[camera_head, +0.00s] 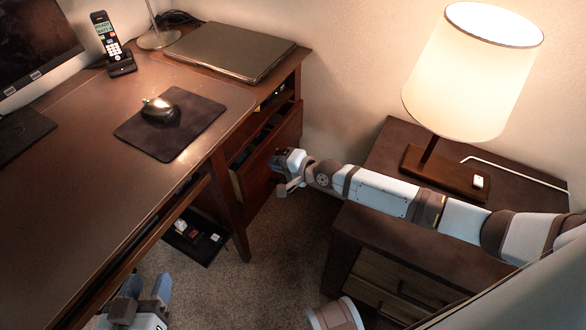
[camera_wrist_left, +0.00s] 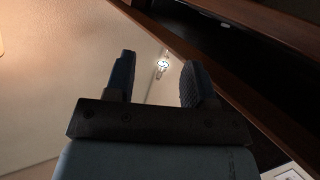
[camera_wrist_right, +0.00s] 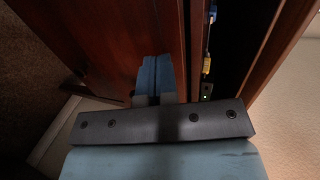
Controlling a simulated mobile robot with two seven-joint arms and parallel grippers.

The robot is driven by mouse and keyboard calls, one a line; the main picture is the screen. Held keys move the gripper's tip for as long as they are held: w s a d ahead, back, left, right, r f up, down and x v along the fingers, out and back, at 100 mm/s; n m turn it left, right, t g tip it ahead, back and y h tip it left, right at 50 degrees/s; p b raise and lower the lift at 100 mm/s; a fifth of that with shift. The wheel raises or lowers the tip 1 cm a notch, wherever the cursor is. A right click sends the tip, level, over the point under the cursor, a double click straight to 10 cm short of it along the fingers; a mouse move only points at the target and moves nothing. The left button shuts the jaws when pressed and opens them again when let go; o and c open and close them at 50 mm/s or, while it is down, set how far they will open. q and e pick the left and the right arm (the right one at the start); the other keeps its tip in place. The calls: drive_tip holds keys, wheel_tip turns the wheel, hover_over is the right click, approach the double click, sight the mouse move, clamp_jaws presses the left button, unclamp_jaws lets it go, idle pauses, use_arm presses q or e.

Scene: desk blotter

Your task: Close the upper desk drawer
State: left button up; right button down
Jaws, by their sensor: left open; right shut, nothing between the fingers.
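The upper desk drawer (camera_head: 270,155) is pulled out from the right side of the wooden desk (camera_head: 90,150), with dark contents showing behind its front. My right gripper (camera_head: 283,162) is shut and empty at the outer face of the drawer front. In the right wrist view its closed blue fingers (camera_wrist_right: 155,75) point at the reddish-brown drawer front (camera_wrist_right: 100,40); I cannot tell whether they touch. A dark gap with small items shows to the right of that front. My left gripper (camera_head: 147,287) is open and empty, low beside the desk's front edge.
A closed laptop (camera_head: 230,50) lies above the drawers, and a mouse (camera_head: 160,110) rests on a dark pad (camera_head: 172,125). A nightstand (camera_head: 400,150) with a lit lamp (camera_head: 475,75) stands under my right arm. Carpet (camera_head: 285,230) lies open between desk and nightstand.

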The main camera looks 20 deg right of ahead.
sight(259, 157)
drive_tip(key=shift+w+a, duration=0.75)
drive_tip(key=shift+w, duration=0.2)
use_arm(q)
drive_tip(key=shift+w+d+r+t+h, duration=0.2)
drive_tip(key=shift+d+r+t+h, duration=0.15)
drive_tip(key=shift+r, duration=0.4)
use_arm(e)
drive_tip(key=shift+w+a, duration=0.25)
drive_tip(key=shift+w, duration=0.1)
use_arm(q)
drive_tip(key=shift+f, duration=0.1)
